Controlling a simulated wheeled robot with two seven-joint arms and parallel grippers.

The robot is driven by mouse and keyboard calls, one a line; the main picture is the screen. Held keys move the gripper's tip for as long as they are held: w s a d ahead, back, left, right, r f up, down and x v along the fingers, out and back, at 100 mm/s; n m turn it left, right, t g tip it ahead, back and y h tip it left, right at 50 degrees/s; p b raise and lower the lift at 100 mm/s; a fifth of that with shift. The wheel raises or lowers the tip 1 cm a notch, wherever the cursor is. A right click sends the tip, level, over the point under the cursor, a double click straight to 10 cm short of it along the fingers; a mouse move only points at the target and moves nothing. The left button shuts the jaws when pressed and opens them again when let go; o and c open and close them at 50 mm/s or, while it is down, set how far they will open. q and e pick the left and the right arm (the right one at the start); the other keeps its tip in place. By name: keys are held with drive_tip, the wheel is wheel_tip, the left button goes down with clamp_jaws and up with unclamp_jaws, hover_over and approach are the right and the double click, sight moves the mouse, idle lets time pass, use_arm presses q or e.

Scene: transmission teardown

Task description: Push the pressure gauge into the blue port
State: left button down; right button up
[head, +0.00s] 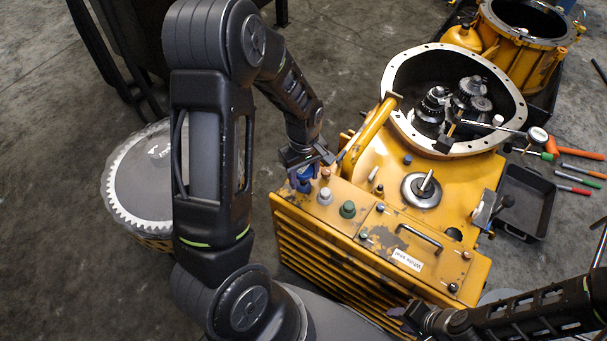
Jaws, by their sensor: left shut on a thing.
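The yellow transmission housing (385,215) has a row of coloured ports along its left top edge. The blue port (304,184) is at the row's far left end, partly covered by my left gripper (306,163). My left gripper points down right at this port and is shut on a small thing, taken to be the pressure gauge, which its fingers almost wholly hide. I cannot tell whether that thing is inside the port or just above it. My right gripper (402,313) is low at the housing's front right edge; its fingers are too dark and small to read.
White (324,197) and green (347,209) ports stand close beside the blue one. An open bell housing (400,75) with gears is behind. A black tray (525,203) and loose tools lie at right. A round ribbed drum (135,200) stands on the floor at left.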

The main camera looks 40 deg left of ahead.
sight(303, 169)
use_arm(q)
drive_tip(key=shift+f+b, duration=0.6)
drive_tip(key=shift+f, duration=0.25)
drive_tip(key=shift+c, duration=0.8)
unclamp_jaws()
drive_tip(key=shift+w+r, duration=0.1)
drive_tip(key=shift+r, duration=0.05)
wheel_tip(303, 169, up, 4)
drive_tip(key=p, duration=0.3)
drive_tip(key=shift+w+f, duration=0.15)
drive_tip(key=shift+f, duration=0.1)
drive_tip(key=shift+s+r+p, duration=0.2)
drive_tip(key=shift+r+p, duration=1.8)
drive_tip(key=shift+r, duration=0.2)
drive_tip(key=shift+f, duration=0.1)
